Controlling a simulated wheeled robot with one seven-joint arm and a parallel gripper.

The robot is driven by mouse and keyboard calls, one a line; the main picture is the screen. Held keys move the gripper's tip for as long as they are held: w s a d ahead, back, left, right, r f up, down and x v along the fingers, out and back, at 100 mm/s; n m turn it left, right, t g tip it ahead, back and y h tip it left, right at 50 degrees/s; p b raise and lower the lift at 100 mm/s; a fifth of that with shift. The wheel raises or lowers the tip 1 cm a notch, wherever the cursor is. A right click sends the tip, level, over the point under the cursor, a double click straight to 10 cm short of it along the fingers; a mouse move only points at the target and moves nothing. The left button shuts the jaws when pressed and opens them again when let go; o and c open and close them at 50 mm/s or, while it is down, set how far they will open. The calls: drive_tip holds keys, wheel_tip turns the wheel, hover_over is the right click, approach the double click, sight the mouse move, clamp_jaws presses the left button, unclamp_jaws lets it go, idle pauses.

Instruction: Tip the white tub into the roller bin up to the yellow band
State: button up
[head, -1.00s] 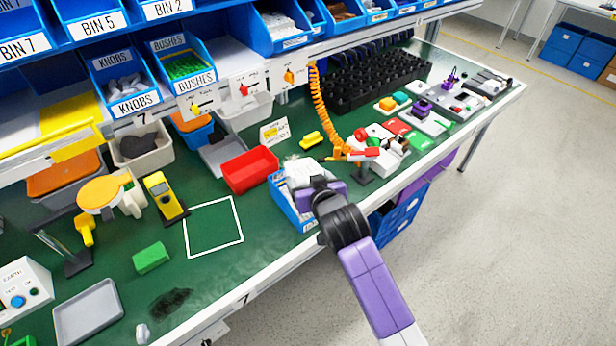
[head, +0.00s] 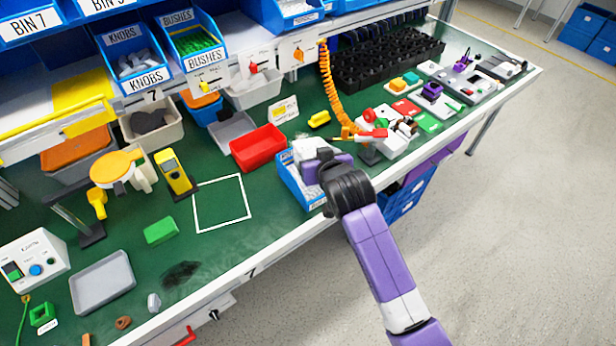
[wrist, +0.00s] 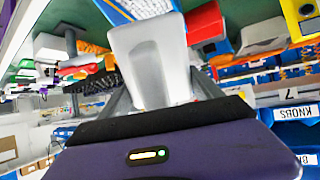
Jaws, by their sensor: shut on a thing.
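The white tub (wrist: 150,65) is held in my gripper, between the two fingers in the wrist view. In the head view the tub (head: 309,149) shows as a pale shape above the blue bin, partly hidden by my gripper (head: 326,166). The blue bin (head: 291,186), which I take for the roller bin, stands at the table's front edge with small whitish pieces in it. The bin (wrist: 112,12) also shows beyond the tub in the wrist view. I cannot make out a yellow band, the tub's exact tilt, or whether anything is pouring.
A red tray (head: 258,148) stands behind and left of the blue bin. A white-outlined square (head: 221,203) lies empty to its left. A pale fixture with red and green parts (head: 385,135) and an orange coiled cord (head: 329,90) are to the right.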

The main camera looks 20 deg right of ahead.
drive_tip(key=shift+r, duration=0.15)
drive_tip(key=shift+w+r+g, duration=0.2)
drive_tip(key=shift+r+g, duration=0.15)
drive_tip(key=shift+g, duration=0.15)
idle(0.3)
drive_tip(key=shift+w+r+g, duration=0.25)
drive_tip(key=shift+r+g, duration=0.15)
drive_tip(key=shift+r, duration=0.1)
drive_tip(key=shift+w+r+g, duration=0.2)
drive_tip(key=shift+r+g, duration=0.05)
drive_tip(key=shift+g, duration=0.25)
idle(0.7)
drive_tip(key=shift+w+r+g, duration=0.3)
drive_tip(key=shift+r+g, duration=0.05)
drive_tip(key=shift+g, duration=0.25)
